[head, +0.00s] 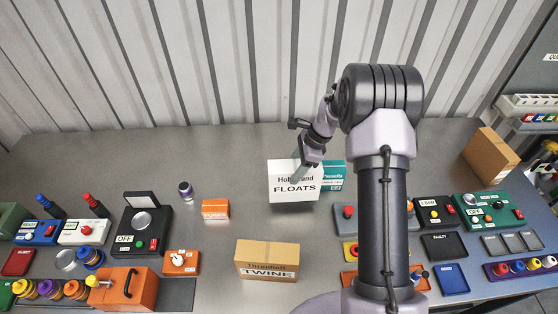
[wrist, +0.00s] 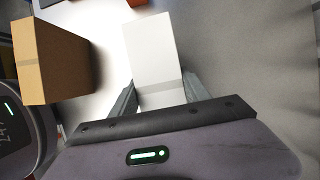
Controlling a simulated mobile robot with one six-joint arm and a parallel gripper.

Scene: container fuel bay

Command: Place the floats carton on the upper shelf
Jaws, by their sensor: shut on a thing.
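The floats carton (head: 294,187) is white with black "FLOATS" lettering and shows near the middle of the bench in the head view. My gripper (head: 303,160) is shut on it from above and behind. In the wrist view the white carton (wrist: 153,50) sits between the two fingers of my gripper (wrist: 160,88). I cannot tell for sure whether the carton is clear of the bench top. The upper shelf cannot be made out with certainty; a rack (head: 530,104) with coloured items stands at the right edge of the head view.
A teal box (head: 333,176) is close behind the carton's right side. A brown twine carton (head: 267,262), an orange box (head: 215,209) and a dark jar (head: 186,190) stand on the bench (head: 120,160). Control boxes crowd both sides. A brown carton (head: 489,155) stands at the right.

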